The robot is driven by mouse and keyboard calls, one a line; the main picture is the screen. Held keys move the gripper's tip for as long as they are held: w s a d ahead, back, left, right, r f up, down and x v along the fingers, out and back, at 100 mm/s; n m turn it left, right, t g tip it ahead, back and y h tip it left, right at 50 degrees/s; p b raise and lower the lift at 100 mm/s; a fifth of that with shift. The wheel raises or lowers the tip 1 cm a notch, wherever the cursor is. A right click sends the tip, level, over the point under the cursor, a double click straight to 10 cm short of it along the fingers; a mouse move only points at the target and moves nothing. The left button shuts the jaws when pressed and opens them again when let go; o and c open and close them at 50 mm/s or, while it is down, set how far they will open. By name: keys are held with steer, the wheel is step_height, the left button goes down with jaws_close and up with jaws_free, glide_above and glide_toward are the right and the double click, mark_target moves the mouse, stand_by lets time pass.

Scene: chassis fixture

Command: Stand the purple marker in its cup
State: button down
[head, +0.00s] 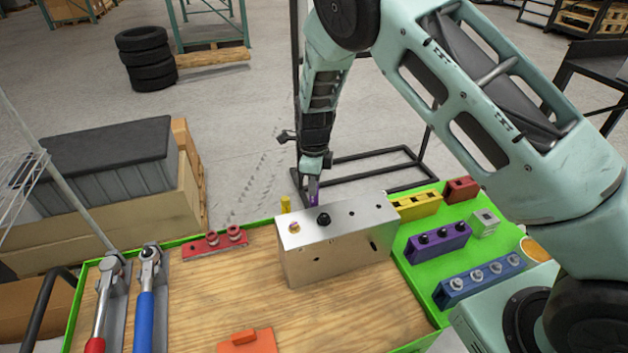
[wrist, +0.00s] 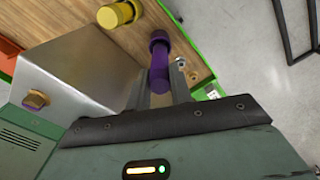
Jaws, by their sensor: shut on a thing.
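The purple marker (head: 313,190) is held between the fingers of my gripper (head: 313,178), just behind the metal block. In the wrist view the purple marker (wrist: 159,62) shows between both fingers (wrist: 160,88), with its wider end away from the palm. The wooden board lies behind it there, and I cannot tell how far below it is. I cannot make out a cup for sure in either view.
A red holder (head: 215,243) sits left; purple (head: 437,243) and blue (head: 480,280) holders right.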

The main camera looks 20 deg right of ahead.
steer(key=shift+f+b, duration=0.8)
steer(key=shift+f, duration=0.9)
steer(key=c, duration=1.2)
jaws_free()
steer(key=shift+o, duration=0.2)
step_height(320, 180, up, 9)
steer(key=p, duration=0.7)
steer(key=shift+r, duration=0.1)
